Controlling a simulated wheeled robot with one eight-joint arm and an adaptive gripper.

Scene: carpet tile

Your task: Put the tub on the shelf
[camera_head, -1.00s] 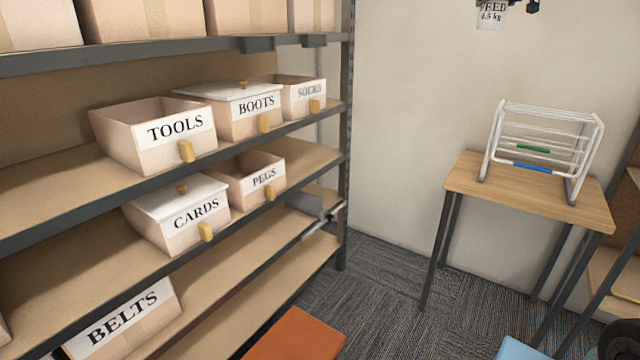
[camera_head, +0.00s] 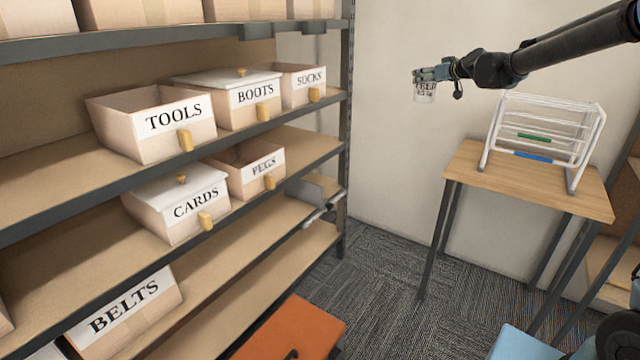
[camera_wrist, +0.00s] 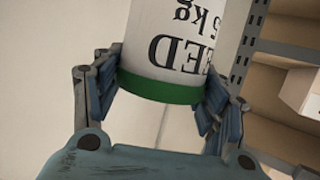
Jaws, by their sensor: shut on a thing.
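The tub (camera_head: 425,93) is a small white cylinder with black print reading FEED and a weight in kg. My gripper (camera_head: 424,74) is shut on it, holding it in the air in front of the pale wall, above and left of the wooden table. In the wrist view the tub (camera_wrist: 185,38) shows a green band at the end between my fingers (camera_wrist: 160,95), and its lettering is upside down. The shelf unit (camera_head: 265,205) stands at the left with several dark-edged boards; the held tub is apart from it, to its right.
Open TOOLS (camera_head: 150,125), PEGS (camera_head: 256,168) and SOCKS (camera_head: 303,84) bins, and lidded BOOTS (camera_head: 235,98) and CARDS (camera_head: 178,203) bins, occupy the boards. A wooden table (camera_head: 480,175) bears a white rack (camera_head: 545,135). An orange thing (camera_head: 295,330) lies low in front.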

